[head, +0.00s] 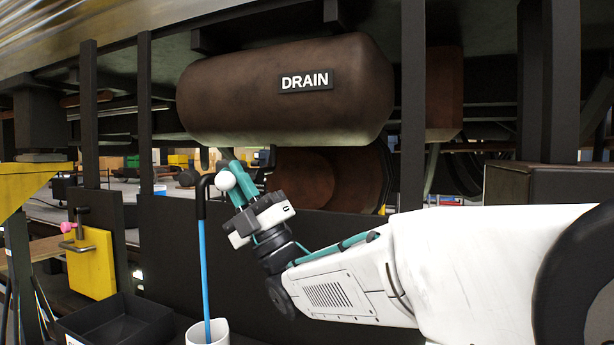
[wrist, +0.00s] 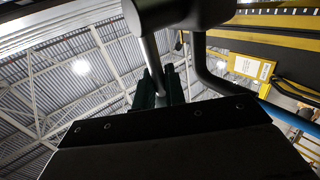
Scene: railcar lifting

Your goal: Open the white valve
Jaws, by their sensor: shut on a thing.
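A dark brown tank (head: 285,92) marked DRAIN hangs under the railcar. Below its left end, a white round knob (head: 225,180) shows against my gripper, and it looks like part of the white valve. My gripper (head: 241,176), with green fingers, reaches up from the lower right beside the knob. The rod runs up to a dark rounded body (wrist: 180,14). I take the rod for the valve's handle. The fingers hide part of the valve.
Dark uprights (head: 412,100) flank the tank. A yellow panel (head: 92,262) and black bin (head: 118,325) are at lower left.

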